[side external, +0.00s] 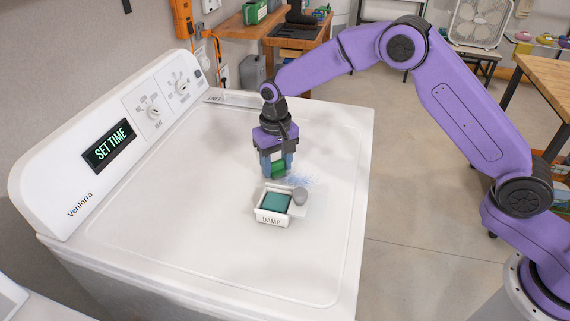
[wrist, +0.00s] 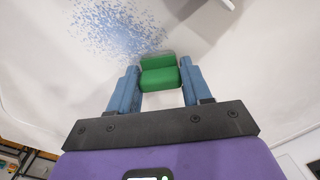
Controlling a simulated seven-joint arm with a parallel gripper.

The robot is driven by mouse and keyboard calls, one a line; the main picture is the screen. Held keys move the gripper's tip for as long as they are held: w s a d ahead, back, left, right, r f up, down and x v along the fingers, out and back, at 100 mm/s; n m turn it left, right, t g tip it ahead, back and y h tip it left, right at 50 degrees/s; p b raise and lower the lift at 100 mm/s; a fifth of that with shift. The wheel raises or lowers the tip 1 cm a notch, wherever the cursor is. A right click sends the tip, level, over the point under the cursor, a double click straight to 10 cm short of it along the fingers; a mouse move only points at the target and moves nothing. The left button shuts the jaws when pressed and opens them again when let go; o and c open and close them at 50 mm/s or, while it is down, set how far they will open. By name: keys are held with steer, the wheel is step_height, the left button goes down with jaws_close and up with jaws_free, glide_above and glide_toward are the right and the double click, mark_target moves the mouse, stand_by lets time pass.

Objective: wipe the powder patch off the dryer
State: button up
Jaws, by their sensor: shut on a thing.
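The powder patch (side external: 299,181) is a scatter of blue specks on the white dryer top (side external: 180,215). In the wrist view the powder (wrist: 115,28) lies beyond and to the left of my fingertips. My gripper (side external: 276,167) is shut on a green block (side external: 278,170), with a blue finger on each side of it. In the wrist view the green block (wrist: 165,78) sits between the fingertips of my gripper (wrist: 158,84). The block is low over the dryer, close beside the powder. I cannot tell whether it touches the surface.
A small white tray marked DAMP (side external: 272,221) holds a teal pad (side external: 275,203) just in front of the powder. The control panel (side external: 110,145) rises along the left edge. The front left of the top is clear.

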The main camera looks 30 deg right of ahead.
mark_target(321, 186)
steer(key=shift+s+d, duration=4)
steer(key=shift+s, duration=0.05)
steer(key=shift+s+a, duration=0.25)
steer(key=shift+a, duration=0.35)
steer(key=shift+w+a, duration=3.9)
steer(key=shift+s+d, duration=4)
steer(key=shift+d, duration=0.1)
step_height(321, 186, up, 8)
steer(key=shift+r, duration=0.1)
